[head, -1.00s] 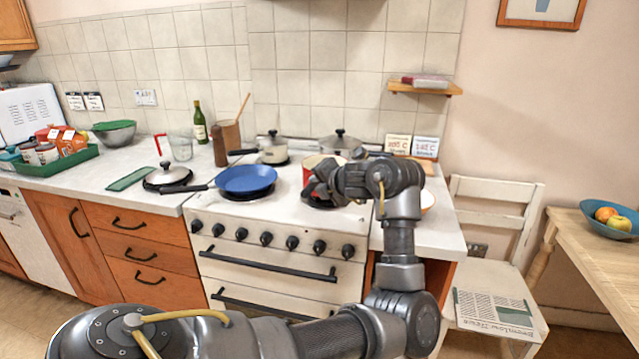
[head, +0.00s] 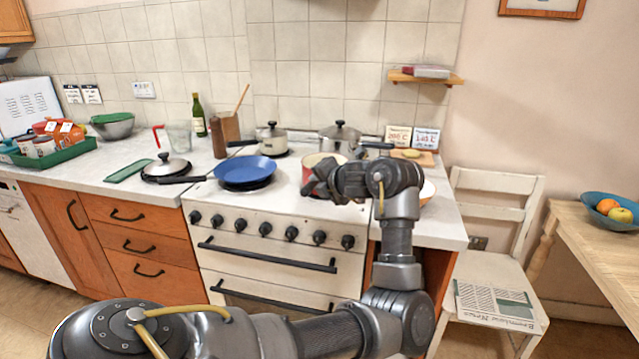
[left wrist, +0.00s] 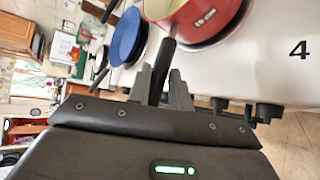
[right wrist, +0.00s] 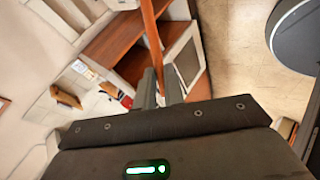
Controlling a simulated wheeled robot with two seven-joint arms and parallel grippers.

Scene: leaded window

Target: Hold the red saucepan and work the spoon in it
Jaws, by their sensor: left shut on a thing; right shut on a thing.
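The red saucepan (head: 307,174) stands at the right front of the hob, partly hidden behind my left gripper and forearm. In the left wrist view its red side (left wrist: 196,14) and cream inside show at the top. My left gripper (left wrist: 166,75) is shut on its dark handle (left wrist: 166,58). In the right wrist view my right gripper (right wrist: 162,82) is shut on a thin brown wooden handle (right wrist: 151,32), which looks like the spoon's. It runs out of the top of that picture, so its far end is hidden. My right gripper does not show in the head view.
A blue frying pan (head: 246,170) sits on the hob's left front. A white chair (head: 497,215) is at the right.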

